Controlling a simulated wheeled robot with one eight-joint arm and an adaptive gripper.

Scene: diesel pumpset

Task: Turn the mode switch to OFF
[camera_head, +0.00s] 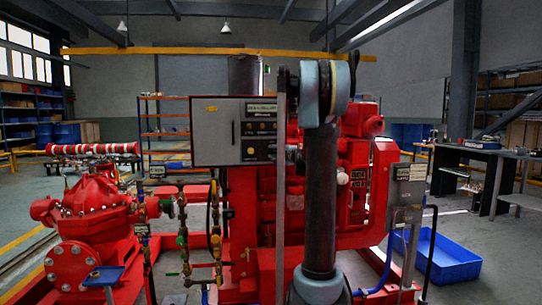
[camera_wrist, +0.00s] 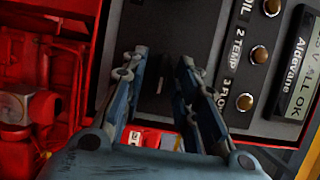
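The control panel shows in the head view as a grey box with a dark face (camera_head: 257,130) carrying small knobs and a lit display. In the wrist view the dark panel face (camera_wrist: 215,30) fills the upper right, turned on its side. A small dark switch-like part with a pale mark (camera_wrist: 160,83) lies between my fingers; I cannot read its label, so I cannot tell whether it is the mode switch or its position. My gripper (camera_wrist: 160,62) is open, with its two blue-grey fingers apart over the panel. Contact cannot be told. The gripper is not clearly visible in the head view.
Several amber lamps (camera_wrist: 259,54) and a display (camera_wrist: 301,65) sit right of my fingers. The red engine (camera_head: 350,180) stands behind my arm, and a red pump (camera_head: 90,225) with gauges and valves is at left. A blue tray (camera_head: 445,262) lies on the floor at right.

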